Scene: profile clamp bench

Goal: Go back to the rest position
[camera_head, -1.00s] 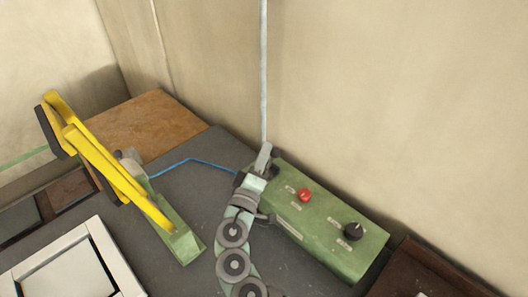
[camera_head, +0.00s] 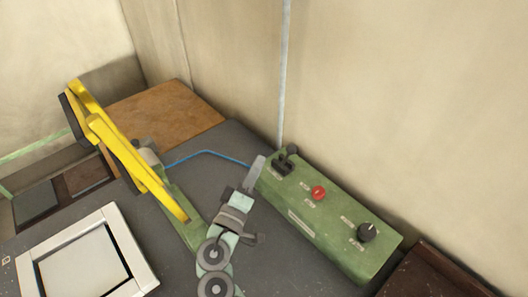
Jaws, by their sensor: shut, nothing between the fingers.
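My gripper (camera_head: 256,172) is shut and empty at the end of my pale green arm, which rises from the bottom of the head view. Its tip points up, just left of the far end of the green control box (camera_head: 330,225). The box carries a black lever switch (camera_head: 285,161), a red button (camera_head: 318,192) and a black knob (camera_head: 366,232). In the picture the fingertips overlap the box's left edge; I cannot tell whether they touch it.
A yellow-armed clamp (camera_head: 135,160) on a green base stands at the left. A blue cable (camera_head: 207,152) runs from it toward the box. A white frame (camera_head: 130,255) lies at lower left, a brown board (camera_head: 165,115) behind. Walls close the back and right. Dark grey bench (camera_head: 205,178) lies between.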

